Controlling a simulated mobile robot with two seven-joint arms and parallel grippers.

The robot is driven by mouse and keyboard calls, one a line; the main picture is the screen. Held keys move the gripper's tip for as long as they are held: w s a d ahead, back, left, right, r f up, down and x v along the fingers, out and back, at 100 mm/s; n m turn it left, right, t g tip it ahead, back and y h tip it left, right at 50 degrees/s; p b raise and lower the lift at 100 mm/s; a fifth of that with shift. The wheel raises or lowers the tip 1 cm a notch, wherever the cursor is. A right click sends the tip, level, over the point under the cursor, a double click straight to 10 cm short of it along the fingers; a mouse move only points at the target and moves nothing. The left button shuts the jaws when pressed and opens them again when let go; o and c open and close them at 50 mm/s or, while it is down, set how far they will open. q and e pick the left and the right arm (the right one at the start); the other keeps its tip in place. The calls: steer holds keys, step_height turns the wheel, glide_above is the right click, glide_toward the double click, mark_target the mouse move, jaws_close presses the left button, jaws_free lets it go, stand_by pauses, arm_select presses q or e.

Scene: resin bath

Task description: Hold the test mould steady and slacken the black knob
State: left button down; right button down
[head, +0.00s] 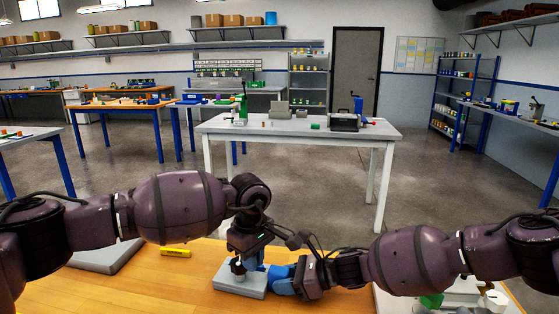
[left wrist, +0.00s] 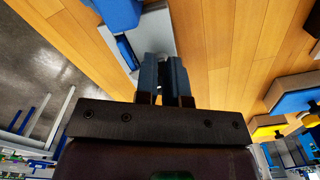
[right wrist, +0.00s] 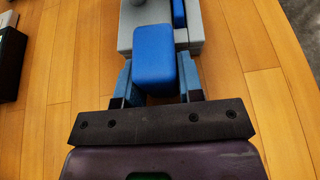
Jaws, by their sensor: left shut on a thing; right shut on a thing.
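The test mould, a grey block with blue parts, lies on the wooden bench; its grey base (head: 240,287) shows in the head view, and also in the left wrist view (left wrist: 188,72) and right wrist view (right wrist: 125,35). My right gripper (head: 287,279) is shut on the mould's blue block (right wrist: 153,58), one finger on each side. My left gripper (head: 240,270) points down over the grey base. In the left wrist view its fingers (left wrist: 164,75) are close together on a small thing, mostly hidden between them. The black knob is not clearly seen; the left fingers cover its place.
A yellow marker-like piece (head: 176,253) and a grey slab (head: 107,257) lie on the bench to the left. At the right are a green block (head: 432,300) and pale items. Bare wood lies in front of the mould. A white-topped table (head: 290,128) stands farther back.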

arm_select(q)
steer(key=shift+r, duration=2.45)
